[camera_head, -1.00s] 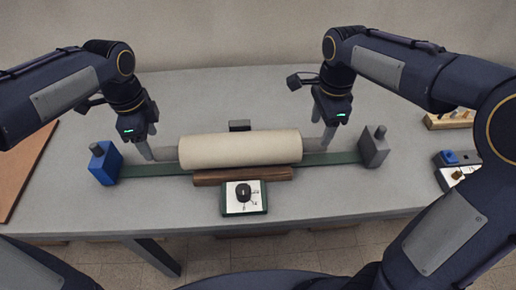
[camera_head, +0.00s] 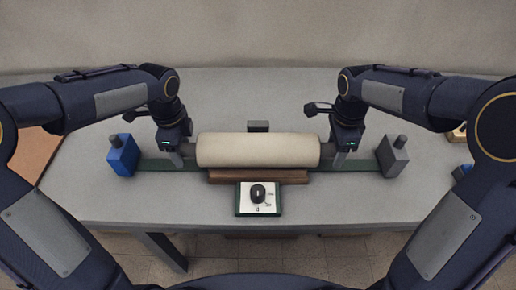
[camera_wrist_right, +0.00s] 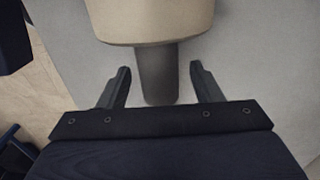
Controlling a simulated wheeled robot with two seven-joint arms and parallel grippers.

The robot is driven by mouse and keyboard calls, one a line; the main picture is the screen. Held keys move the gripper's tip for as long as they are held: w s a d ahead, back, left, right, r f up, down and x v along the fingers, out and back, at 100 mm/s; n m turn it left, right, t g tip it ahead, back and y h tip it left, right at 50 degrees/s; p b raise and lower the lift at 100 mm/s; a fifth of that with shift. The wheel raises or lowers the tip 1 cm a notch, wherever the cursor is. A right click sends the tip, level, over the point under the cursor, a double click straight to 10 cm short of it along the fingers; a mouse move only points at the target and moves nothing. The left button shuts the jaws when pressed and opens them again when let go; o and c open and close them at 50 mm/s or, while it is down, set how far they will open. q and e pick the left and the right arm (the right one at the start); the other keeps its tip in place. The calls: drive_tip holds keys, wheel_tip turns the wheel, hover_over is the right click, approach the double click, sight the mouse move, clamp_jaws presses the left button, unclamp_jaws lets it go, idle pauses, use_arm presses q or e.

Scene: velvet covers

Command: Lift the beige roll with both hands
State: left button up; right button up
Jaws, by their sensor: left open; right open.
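The beige roll (camera_head: 258,149) lies level across the middle of the table, with a grey end stub on each side. My left gripper (camera_head: 176,157) is at the roll's left stub, pointing down and open. My right gripper (camera_head: 341,156) is at the right stub, pointing down and open. In the right wrist view the grey stub (camera_wrist_right: 157,80) lies between the two open fingers of my right gripper (camera_wrist_right: 161,88), with a gap on both sides. The beige roll's end (camera_wrist_right: 150,20) is just beyond the fingers. The left fingertips are partly hidden.
A blue block (camera_head: 122,155) and a grey block (camera_head: 393,156) stand at the ends of a green strip (camera_head: 155,165). A brown bar (camera_head: 258,177) and a dial box (camera_head: 258,199) lie in front of the roll. A dark block (camera_head: 258,126) stands behind.

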use_arm(q)
drive_tip(key=shift+f, duration=0.55)
use_arm(e)
drive_tip(key=shift+f, duration=0.55)
use_arm(q)
clamp_jaws()
use_arm(e)
clamp_jaws()
use_arm(q)
drive_tip(key=shift+r, duration=0.1)
use_arm(e)
drive_tip(key=shift+r, duration=0.1)
